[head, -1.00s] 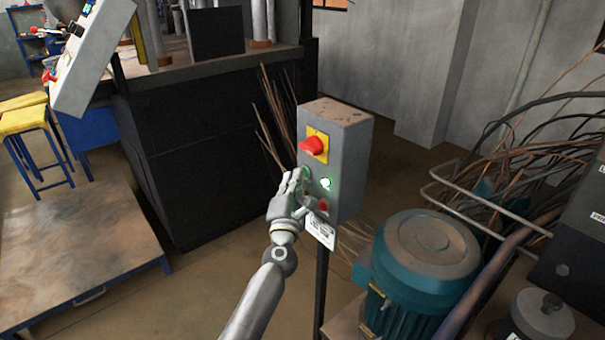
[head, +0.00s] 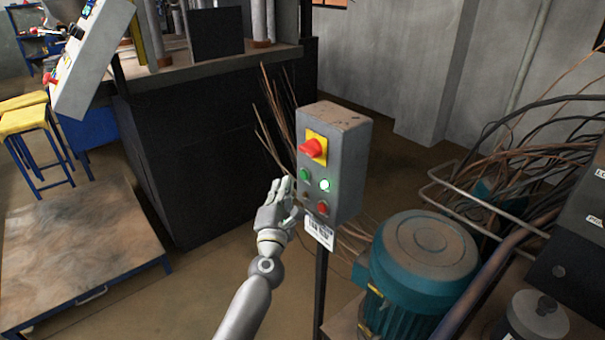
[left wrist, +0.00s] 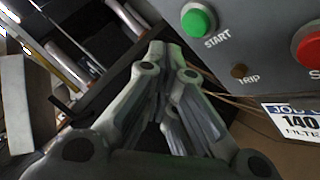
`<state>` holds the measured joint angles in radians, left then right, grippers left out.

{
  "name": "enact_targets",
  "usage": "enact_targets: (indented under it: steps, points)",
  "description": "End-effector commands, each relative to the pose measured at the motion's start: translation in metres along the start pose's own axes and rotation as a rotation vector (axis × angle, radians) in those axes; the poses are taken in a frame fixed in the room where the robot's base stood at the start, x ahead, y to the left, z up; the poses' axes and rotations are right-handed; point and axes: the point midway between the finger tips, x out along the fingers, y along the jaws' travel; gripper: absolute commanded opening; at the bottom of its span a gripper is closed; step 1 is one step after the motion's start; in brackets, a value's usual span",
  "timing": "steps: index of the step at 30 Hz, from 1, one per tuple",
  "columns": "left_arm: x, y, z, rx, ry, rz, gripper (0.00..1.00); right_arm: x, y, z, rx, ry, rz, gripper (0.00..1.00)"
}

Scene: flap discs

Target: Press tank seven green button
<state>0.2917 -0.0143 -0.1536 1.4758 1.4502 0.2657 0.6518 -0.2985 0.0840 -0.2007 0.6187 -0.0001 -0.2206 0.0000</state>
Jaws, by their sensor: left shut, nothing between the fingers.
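A grey control box (head: 345,165) stands on a thin post. Its face has a green button (head: 304,175), a lit green lamp (head: 325,185), a red button (head: 323,208) and a red mushroom knob (head: 312,148) on yellow. In the left wrist view, the green button (left wrist: 198,20) is marked START, beside the red button (left wrist: 311,48). My left gripper (head: 285,184) is shut and empty, just left of the box and slightly below the green button, apart from it. Its fingers (left wrist: 165,55) show in the left wrist view. My right gripper is not in view.
A tag (head: 320,233) hangs under the box; part of it reads 140 in the left wrist view (left wrist: 297,120). A teal motor (head: 420,265) and tangled cables (head: 540,150) are at right. A black cabinet (head: 210,150) stands behind my gripper.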

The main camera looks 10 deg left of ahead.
Motion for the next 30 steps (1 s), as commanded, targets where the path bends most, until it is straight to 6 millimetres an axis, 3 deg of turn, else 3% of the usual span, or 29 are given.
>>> enact_targets:
  steps: [10, 30]
  points:
    - [-0.021, 0.016, -0.015, 0.0, 0.0, -0.001, 0.0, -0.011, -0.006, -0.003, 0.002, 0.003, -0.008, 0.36]
    - [-0.023, 0.015, -0.017, 0.005, 0.0, -0.004, 0.0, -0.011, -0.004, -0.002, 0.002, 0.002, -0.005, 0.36]
